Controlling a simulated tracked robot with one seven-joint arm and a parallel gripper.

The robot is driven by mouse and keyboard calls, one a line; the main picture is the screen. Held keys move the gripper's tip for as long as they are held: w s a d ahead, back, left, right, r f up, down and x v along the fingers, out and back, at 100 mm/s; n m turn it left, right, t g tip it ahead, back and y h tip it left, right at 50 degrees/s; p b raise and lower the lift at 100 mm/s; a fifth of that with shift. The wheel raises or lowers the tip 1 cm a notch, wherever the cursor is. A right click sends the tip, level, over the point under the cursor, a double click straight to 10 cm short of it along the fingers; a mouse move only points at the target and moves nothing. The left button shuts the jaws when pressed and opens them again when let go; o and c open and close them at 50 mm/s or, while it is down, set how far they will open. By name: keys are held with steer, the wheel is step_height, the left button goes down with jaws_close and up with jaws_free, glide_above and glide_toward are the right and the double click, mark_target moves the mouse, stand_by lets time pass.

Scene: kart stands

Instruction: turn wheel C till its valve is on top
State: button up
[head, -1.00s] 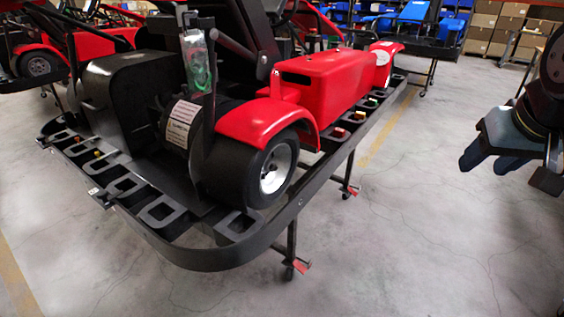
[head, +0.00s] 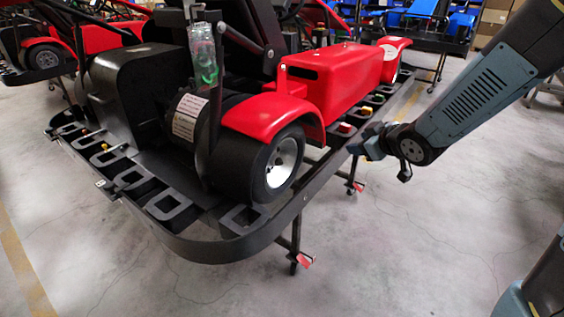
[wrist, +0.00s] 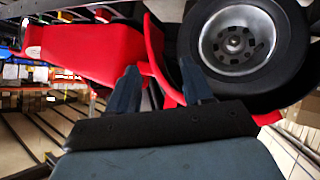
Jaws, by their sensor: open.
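A black tyre on a silver rim (head: 283,163) sits at the kart's near corner under a red fender; no letter shows on it, so I cannot confirm it is wheel C. In the wrist view the wheel's slotted rim (wrist: 237,38) fills the upper right. I cannot make out a valve in either view. My gripper (head: 363,143) is to the right of the wheel in the head view, near the stand's side rail. In the wrist view my gripper (wrist: 160,78) has its two fingers apart and nothing between them. The fingers appear clear of the tyre.
The red fender (head: 270,116) covers the wheel's top. A black tray rail (head: 215,252) with cut-outs runs around the kart stand, with small coloured pieces along it. A red side pod (head: 335,75) lies behind the wheel. The floor (head: 430,240) at right is clear.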

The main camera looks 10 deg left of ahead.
mark_target(280, 161)
steer(key=s+a+f+n+g+y, duration=0.35)
steer(key=a+f+y, duration=0.2)
steer(key=a, duration=0.55)
steer(key=shift+n+t, duration=0.25)
steer(key=x, duration=1.3)
steer(key=shift+a+f, duration=0.2)
steer(key=shift+f, duration=0.2)
steer(key=shift+d, duration=0.1)
jaws_close()
